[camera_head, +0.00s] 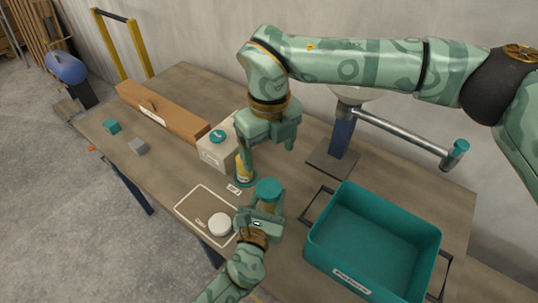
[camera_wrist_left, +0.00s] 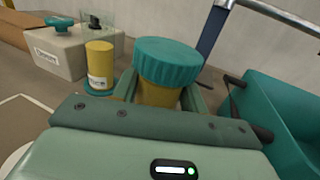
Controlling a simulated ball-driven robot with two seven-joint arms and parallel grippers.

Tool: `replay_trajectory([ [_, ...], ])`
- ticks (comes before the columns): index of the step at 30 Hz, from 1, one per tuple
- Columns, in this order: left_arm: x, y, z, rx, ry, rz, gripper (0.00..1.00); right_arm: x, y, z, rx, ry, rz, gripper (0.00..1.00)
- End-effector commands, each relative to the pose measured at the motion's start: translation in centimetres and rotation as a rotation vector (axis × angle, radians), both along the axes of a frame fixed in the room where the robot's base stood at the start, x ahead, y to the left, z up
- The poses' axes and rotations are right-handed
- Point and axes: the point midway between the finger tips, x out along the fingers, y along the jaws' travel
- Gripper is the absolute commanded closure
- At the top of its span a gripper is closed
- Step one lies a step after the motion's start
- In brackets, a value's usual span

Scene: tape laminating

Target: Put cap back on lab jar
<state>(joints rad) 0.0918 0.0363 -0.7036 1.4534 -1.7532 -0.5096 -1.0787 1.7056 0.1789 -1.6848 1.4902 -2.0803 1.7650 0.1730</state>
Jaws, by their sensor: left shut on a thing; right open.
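My left gripper (camera_head: 262,213) is shut around a yellow jar (camera_wrist_left: 159,95) near the front of the table. A ribbed teal cap (camera_head: 269,189) sits on top of this jar and also shows in the left wrist view (camera_wrist_left: 167,60). I cannot tell whether it is screwed tight. My right gripper (camera_head: 271,142) is open and empty, pointing down above and behind the jar. A white round piece (camera_head: 219,225) lies on an outlined mat (camera_head: 194,207) with a small label, left of my left gripper.
A yellow cylinder (camera_head: 242,170) stands on a teal base behind the jar, beside a pale box (camera_head: 214,152) with a teal knob. A teal bin (camera_head: 374,235) stands at right. A brown carton (camera_head: 160,116) and a post stand (camera_head: 341,135) are farther back. Two small blocks lie at left.

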Motion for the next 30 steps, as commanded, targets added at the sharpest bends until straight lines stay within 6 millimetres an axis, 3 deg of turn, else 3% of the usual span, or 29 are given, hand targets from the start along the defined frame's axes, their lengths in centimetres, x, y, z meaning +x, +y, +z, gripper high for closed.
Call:
replay_trajectory([
  [5, 0.0, 0.0, 0.0, 0.000, 0.000, 0.000, 1.00, 0.0, 0.0, 0.0, 0.000, 0.000, 0.000, 0.21],
  [6, 0.0, 0.0, 0.0, 0.000, 0.000, 0.000, 0.54, 0.0, 0.0, 0.0, 0.000, 0.000, 0.000, 0.21],
  [9, 0.0, 0.0, 0.0, 0.000, 0.000, 0.000, 0.32, 0.0, 0.0, 0.0, 0.000, 0.000, 0.000, 0.21],
  [20, -0.5, 0.1, 0.0, 0.000, 0.001, -0.001, 0.32, 0.0, 0.0, 0.1, 0.001, -0.001, 0.000, 0.21],
  [26, -3.7, 1.1, 0.0, 0.001, 0.002, -0.001, 0.32, -0.1, 0.0, 0.7, 0.000, -0.004, 0.000, 0.21],
  [30, -7.1, 2.1, -0.1, 0.002, 0.003, -0.001, 0.32, -0.1, 0.0, 0.9, 0.000, -0.006, 0.000, 0.21],
])
